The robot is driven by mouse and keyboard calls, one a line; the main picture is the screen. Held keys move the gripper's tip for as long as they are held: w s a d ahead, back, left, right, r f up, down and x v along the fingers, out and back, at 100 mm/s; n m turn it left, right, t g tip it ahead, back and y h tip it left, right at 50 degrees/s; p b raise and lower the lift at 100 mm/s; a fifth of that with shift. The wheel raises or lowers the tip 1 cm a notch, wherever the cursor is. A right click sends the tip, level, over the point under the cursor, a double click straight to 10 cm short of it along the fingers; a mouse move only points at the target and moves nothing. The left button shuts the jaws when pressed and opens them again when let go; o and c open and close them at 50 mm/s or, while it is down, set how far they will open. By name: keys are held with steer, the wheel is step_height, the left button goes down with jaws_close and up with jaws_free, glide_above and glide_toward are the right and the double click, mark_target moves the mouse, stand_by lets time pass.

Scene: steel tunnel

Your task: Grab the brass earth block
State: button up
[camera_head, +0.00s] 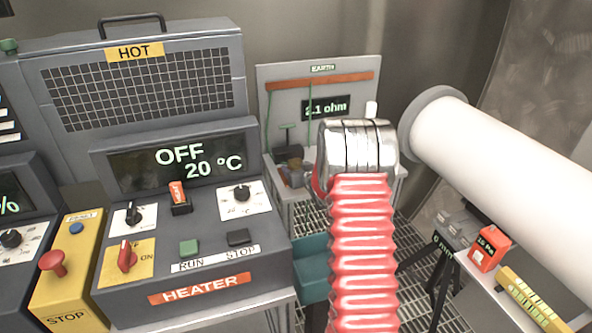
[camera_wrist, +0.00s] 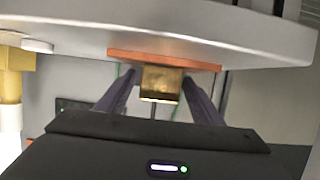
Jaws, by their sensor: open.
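The brass block (camera_wrist: 162,83) is in the middle of the wrist view, just below a flat copper-coloured strip (camera_wrist: 128,57). My gripper (camera_wrist: 160,77) is open, with one dark finger on each side of the block. A narrow gap seems to show on both sides; I cannot tell how deep the block sits between the fingers. In the head view, the earth panel (camera_head: 344,68) stands at the back with a copper bar (camera_head: 300,83) and a display reading 2.1 ohm. My arm hides my gripper there, and I cannot make out the block clearly.
A large grey rounded surface (camera_wrist: 210,28) hangs close above the block in the wrist view. A brass fitting (camera_wrist: 14,75) stands at its left edge. In the head view, the heater unit (camera_head: 190,220), reading OFF 20 °C, is left and a big white pipe (camera_head: 500,165) is right.

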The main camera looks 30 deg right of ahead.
steer(key=shift+w+d+f, duration=0.1)
steer(key=shift+w+f, duration=0.05)
steer(key=shift+w, duration=0.25)
steer(key=c, duration=1.5)
